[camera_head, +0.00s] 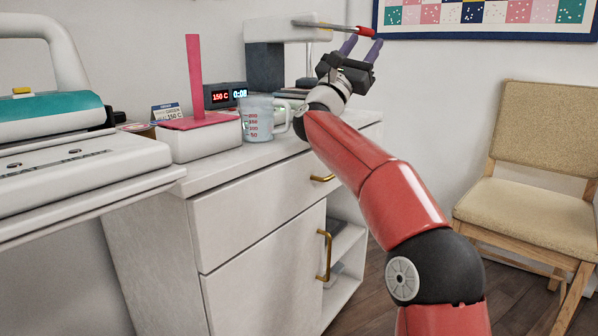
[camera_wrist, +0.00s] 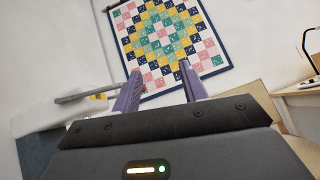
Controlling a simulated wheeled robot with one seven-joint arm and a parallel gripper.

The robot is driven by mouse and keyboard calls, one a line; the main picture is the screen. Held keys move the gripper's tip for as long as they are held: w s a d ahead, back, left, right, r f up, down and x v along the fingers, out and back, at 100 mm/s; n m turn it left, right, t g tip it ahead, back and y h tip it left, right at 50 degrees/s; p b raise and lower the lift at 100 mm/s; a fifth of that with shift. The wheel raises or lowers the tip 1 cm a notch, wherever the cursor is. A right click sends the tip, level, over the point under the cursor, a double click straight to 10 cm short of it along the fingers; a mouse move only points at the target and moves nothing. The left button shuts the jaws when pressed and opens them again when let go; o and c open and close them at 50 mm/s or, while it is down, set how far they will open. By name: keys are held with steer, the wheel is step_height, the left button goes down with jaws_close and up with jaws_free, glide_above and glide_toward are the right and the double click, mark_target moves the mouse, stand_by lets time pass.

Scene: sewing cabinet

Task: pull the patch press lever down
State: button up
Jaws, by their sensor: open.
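The patch press (camera_head: 268,62) stands at the back of the cabinet top, with a white head on a grey column. Its lever (camera_head: 335,27) sticks out to the right, roughly level, and ends in a red grip (camera_head: 364,31). My gripper (camera_head: 362,46) is open, its two purple fingers pointing up close to the red grip; I cannot tell whether they touch it. In the wrist view my gripper (camera_wrist: 160,72) has its fingers spread, and a grey bar that looks like the lever (camera_wrist: 88,96) reaches the left finger from the left.
A measuring cup (camera_head: 258,118), a display reading 150 C (camera_head: 222,97) and a white block with a pink upright (camera_head: 197,138) stand on the cabinet. A framed quilt (camera_wrist: 165,40) hangs behind.

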steer(key=s+a+n+t+y, duration=0.3)
steer(key=a+n+t+y, duration=0.5)
steer(key=n+y, duration=1.15)
steer(key=s+a+f+n+g+y, duration=0.35)
steer(key=s+f+n+g, duration=0.45)
steer(key=n, duration=0.7)
steer(key=s+d+f+n+g+h, duration=0.1)
steer(key=s+d+f+n+g, duration=0.35)
steer(key=s+f, duration=0.65)
steer(key=s+d+f+n+g+h, duration=0.2)
steer(key=s+d+f+n+g, duration=0.25)
steer(key=s+f, duration=0.75)
steer(key=s+d+f+n+g+h, duration=0.1)
steer(key=s+d+f+n+g, duration=0.35)
steer(key=s+f, duration=0.65)
steer(key=w+r+p, duration=0.3)
steer(key=r+p, duration=0.7)
steer(key=p, duration=0.3)
steer(key=shift+r, duration=0.15)
